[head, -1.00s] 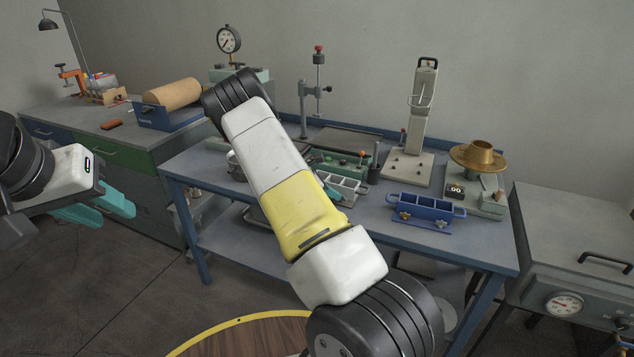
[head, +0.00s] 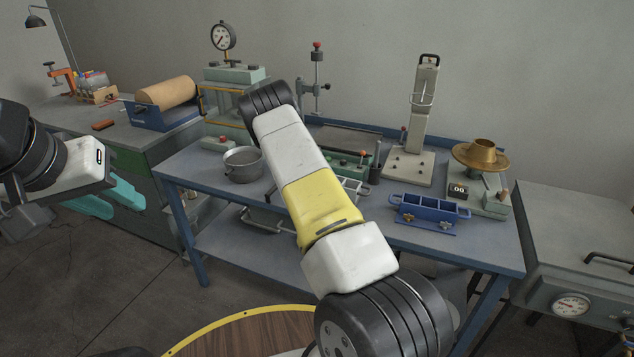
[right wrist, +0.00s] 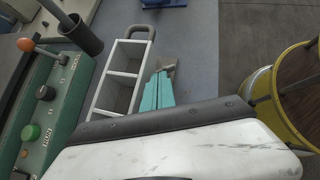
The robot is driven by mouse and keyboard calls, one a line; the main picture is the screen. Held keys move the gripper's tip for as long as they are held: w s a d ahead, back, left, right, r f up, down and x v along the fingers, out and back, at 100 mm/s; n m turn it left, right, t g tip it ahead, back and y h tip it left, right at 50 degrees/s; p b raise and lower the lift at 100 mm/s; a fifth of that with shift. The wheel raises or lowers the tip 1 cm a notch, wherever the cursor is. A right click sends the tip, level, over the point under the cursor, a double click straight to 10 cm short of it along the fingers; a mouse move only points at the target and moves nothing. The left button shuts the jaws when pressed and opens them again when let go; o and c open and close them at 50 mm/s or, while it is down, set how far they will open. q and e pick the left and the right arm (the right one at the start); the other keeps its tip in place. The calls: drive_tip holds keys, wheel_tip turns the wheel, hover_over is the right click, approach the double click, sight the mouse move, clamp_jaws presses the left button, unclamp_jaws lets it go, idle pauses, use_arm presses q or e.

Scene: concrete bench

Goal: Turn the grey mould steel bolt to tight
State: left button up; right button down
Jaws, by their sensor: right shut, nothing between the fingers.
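The grey mould (right wrist: 127,50), a pale open-topped block with compartments and a handle loop, lies on the bench in the right wrist view. In the head view only a bit of it (head: 352,186) shows behind my right arm. My right gripper (right wrist: 164,76) has its teal fingers shut and empty, close beside the mould's long side. A small grey-brown piece (right wrist: 168,63) shows at the fingertips; I cannot tell whether it is the steel bolt or part of the mould. In the head view my right arm hides the right gripper. My left gripper (head: 116,202) is open and empty, left of the bench.
A green control box (right wrist: 40,115) with knobs and an orange-tipped lever stands beside the grey mould. A blue mould (head: 428,212) with brass bolts sits to its right. A metal pot (head: 243,165) stands on the left of the blue bench (head: 400,240).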

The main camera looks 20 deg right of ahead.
drive_tip(key=shift+w+d+m+g+y, duration=0.15)
drive_tip(key=shift+m+g+y, duration=0.35)
drive_tip(key=shift+m+g, duration=0.6)
drive_tip(key=shift+m, duration=0.4)
